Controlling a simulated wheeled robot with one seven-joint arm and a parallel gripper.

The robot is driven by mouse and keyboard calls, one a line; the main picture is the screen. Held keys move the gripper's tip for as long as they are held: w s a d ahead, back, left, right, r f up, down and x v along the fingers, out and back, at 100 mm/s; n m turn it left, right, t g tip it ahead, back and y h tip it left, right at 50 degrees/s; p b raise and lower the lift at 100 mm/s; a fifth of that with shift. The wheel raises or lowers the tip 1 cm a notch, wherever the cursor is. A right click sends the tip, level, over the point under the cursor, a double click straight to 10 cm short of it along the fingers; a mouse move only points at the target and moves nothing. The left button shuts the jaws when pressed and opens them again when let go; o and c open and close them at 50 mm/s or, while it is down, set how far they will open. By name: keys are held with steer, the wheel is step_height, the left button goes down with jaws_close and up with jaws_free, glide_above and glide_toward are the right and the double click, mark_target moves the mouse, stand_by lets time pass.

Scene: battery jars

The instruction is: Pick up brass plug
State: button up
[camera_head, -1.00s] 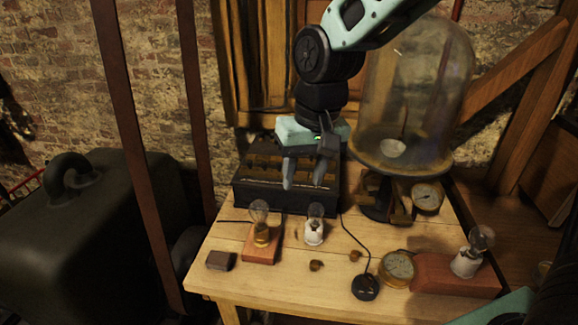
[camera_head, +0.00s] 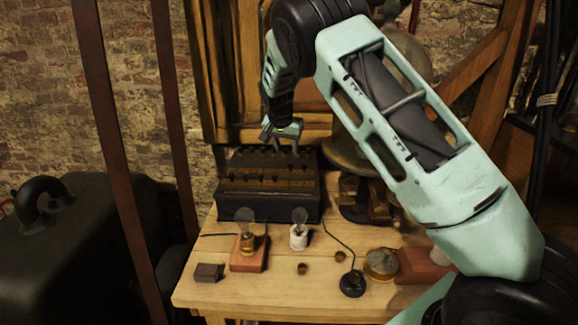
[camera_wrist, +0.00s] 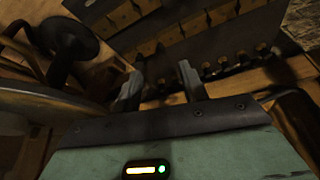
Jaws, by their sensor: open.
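My gripper (camera_head: 282,147) is open, above the back of the dark box (camera_head: 270,203) on the table. In the wrist view my gripper's fingers (camera_wrist: 158,85) are apart, with nothing seen between them. That view also shows brass blocks (camera_wrist: 147,47) on the box and a row of small knobs or plugs (camera_wrist: 222,63) to the right of the fingers. Two small brass-coloured pieces lie on the table in front of the box, one left (camera_head: 302,268) and one right (camera_head: 340,256). I cannot tell which piece is the brass plug.
A bulb on a wooden block (camera_head: 249,258), a bulb in a white holder (camera_head: 298,237), a dark block (camera_head: 209,272), a black disc with a cable (camera_head: 352,284) and a brass gauge (camera_head: 381,264) stand on the table (camera_head: 255,297). My arm hides much of the glass dome.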

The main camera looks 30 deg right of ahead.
glide_above(290, 164)
steer(key=s+a, duration=0.2)
steer(key=f, duration=0.2)
steer(key=f+p, duration=0.1)
steer(key=f, duration=0.1)
steer(key=shift+w+d, duration=0.1)
steer(key=shift+w, duration=0.1)
steer(key=shift+p+x, duration=1.15)
steer(key=shift+x, duration=1.55)
steer(key=shift+w, duration=0.1)
jaws_close()
